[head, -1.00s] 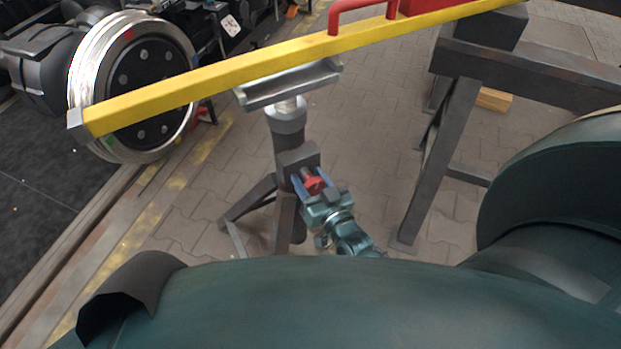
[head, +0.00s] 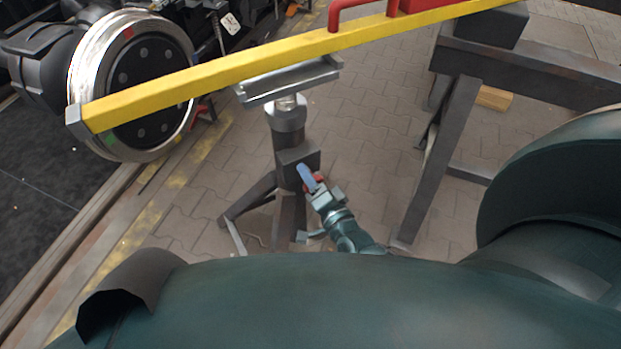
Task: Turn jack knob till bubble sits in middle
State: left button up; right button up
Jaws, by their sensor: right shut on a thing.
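The jack (head: 289,125) is a dark grey stand with splayed legs and a tilted metal cradle (head: 290,82) on top, under a long yellow beam (head: 220,78). Its small red knob (head: 318,184) sits on the side of the grey block on the column and is partly hidden by my gripper. My right gripper (head: 310,180) is shut on the red knob, with one blue finger facing the camera. No bubble can be seen in this view. My left gripper is not in view.
A red handle (head: 350,8) stands on the beam, cut off by the top edge. A wheel (head: 135,85) is behind the beam's left end. A grey trestle (head: 440,150) stands right of the jack. Paved floor (head: 370,130) lies clear between them.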

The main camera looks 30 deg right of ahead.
jog(key=shift+w+m, duration=0.1)
jog(key=shift+m, duration=0.9)
jog(key=m+b, duration=0.1)
jog(key=m, duration=0.1)
jog(key=shift+m, duration=0.4)
jog(key=shift+m+b, duration=0.4)
jog(key=shift+m, duration=0.5)
jog(key=m+b, duration=0.1)
jog(key=m, duration=0.1)
jog(key=shift+m, duration=0.3)
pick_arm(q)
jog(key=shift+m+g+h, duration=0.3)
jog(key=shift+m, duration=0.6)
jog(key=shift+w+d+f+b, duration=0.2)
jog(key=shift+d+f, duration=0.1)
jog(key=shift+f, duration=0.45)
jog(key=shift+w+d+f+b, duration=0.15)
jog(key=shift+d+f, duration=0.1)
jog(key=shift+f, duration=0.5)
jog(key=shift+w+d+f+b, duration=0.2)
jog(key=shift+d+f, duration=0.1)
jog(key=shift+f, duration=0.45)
pick_arm(e)
jog(key=shift+r+m, duration=0.1)
jog(key=shift+m, duration=1.2)
jog(key=o, duration=1)
